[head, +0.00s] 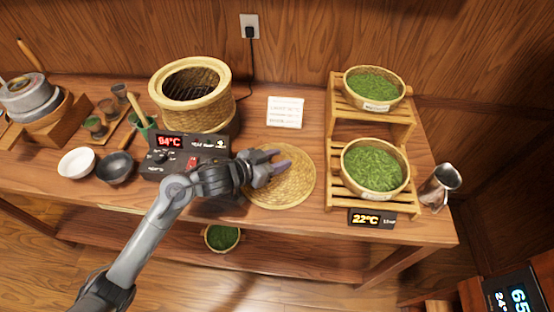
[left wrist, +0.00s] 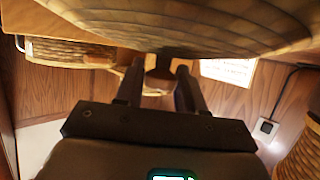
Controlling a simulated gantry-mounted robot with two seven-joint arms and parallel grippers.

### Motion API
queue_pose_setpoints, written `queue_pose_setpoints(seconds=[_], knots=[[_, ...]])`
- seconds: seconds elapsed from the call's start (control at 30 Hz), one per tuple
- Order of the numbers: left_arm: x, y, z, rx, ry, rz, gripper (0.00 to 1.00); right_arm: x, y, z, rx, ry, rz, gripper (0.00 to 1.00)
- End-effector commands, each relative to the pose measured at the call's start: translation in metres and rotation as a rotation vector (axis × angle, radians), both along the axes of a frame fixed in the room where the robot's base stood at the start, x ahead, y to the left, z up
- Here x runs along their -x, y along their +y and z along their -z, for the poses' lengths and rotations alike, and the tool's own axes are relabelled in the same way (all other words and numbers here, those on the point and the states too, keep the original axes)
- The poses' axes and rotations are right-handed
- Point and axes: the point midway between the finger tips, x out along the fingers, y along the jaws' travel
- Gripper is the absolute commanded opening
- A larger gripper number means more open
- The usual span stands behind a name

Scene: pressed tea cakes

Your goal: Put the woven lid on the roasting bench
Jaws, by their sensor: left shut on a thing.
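The woven lid (head: 292,186) is a round, flat, straw-coloured disc in front of the roasting bench's middle in the head view, between the basket roaster and the tiered rack. It also fills the top of the left wrist view (left wrist: 200,30). My left gripper (head: 272,162) is shut on the lid's small knob, which shows between the fingers in the left wrist view (left wrist: 157,78). The roasting bench (head: 240,125) is a long wooden table. The lid appears over its front part; I cannot tell whether it touches the top. My right gripper is not in view.
The open woven roaster (head: 205,105) stands behind left, beside a control panel (head: 170,165) reading 94°C. A wooden rack (head: 340,125) with two baskets of leaves stands right. A white card (head: 285,112) lies behind the lid. Two bowls (head: 76,162) sit left.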

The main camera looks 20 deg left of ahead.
Motion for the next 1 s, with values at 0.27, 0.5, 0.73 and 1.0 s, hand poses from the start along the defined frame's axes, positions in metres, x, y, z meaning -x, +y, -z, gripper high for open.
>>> queue_pose_setpoints(seconds=[0.27, 0.5, 0.73, 1.0], knots=[[0.000, 0.000, 0.003, 0.000, 0.000, 0.001, 0.60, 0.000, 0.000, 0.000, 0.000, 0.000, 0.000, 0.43], [0.000, 0.000, 0.003, 0.000, 0.000, 0.000, 0.64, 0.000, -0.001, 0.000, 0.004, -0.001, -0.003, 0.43], [0.004, 0.003, -0.003, -0.001, 0.001, -0.001, 0.64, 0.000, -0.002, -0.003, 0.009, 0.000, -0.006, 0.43], [0.039, 0.023, -0.020, -0.004, 0.001, -0.001, 0.64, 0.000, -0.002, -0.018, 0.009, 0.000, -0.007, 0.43]])
